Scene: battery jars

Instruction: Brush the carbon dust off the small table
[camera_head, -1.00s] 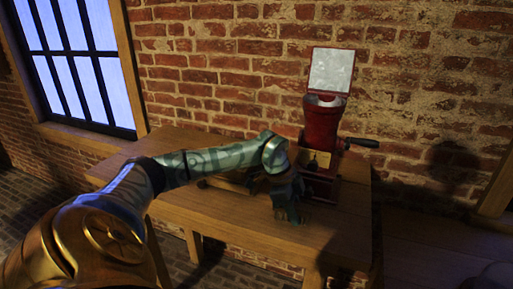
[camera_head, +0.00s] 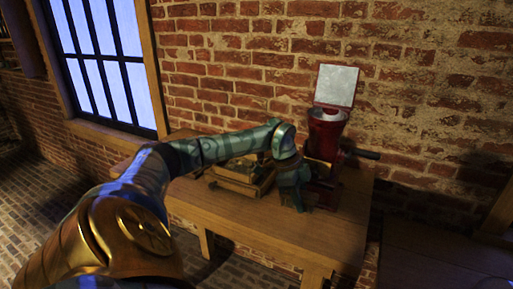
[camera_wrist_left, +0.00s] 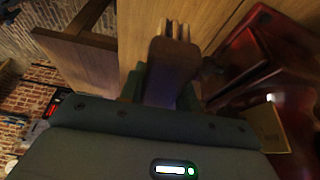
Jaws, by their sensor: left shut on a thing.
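The small wooden table (camera_head: 255,222) stands against the brick wall. My left gripper (camera_head: 298,203) is low over its right part, in front of the red mill. In the left wrist view my left gripper (camera_wrist_left: 160,92) is shut on a brown wooden thing with pale strips at its far end, which looks like a brush (camera_wrist_left: 172,62). In the head view the brush is hidden or too dark to make out. I cannot make out carbon dust on the table. My right gripper is not in view.
A red mill (camera_head: 326,130) with a side crank and raised pale lid stands at the table's back right. A shallow wooden box (camera_head: 236,187) with dark contents sits left of my gripper. The table's front left is bare.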

